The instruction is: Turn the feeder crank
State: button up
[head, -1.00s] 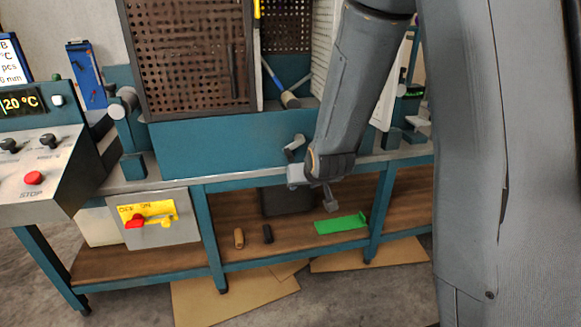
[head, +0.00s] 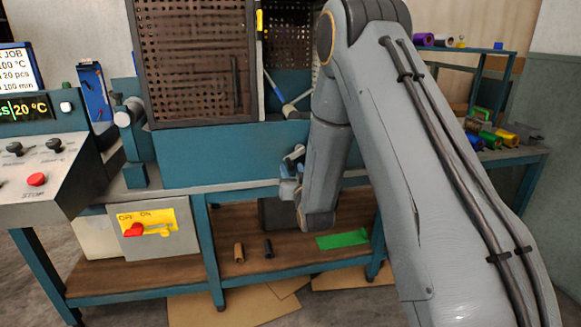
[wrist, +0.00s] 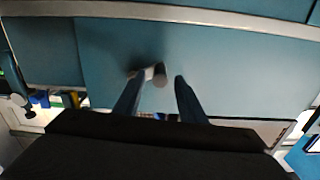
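The feeder crank (head: 294,154) is a small grey crank on the front of the teal machine, right of centre in the head view. In the wrist view the crank (wrist: 158,74) shows as a short pale arm with a darker rounded end against the teal panel. My gripper (head: 288,176) is just below the crank in the head view, partly hidden by my own wrist. In the wrist view my gripper (wrist: 158,80) has its two fingers apart, with the crank's end between or just beyond the tips. I cannot tell whether they touch it.
A perforated guard door (head: 195,60) stands above the teal panel. A control desk (head: 40,165) is at left. A yellow switch plate with a red handle (head: 134,230) is below the bench. A hammer (head: 288,108) lies behind. Coloured rolls (head: 490,140) sit on the bench at right.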

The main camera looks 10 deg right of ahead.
jog(key=shift+w, duration=1.95)
grip_shut()
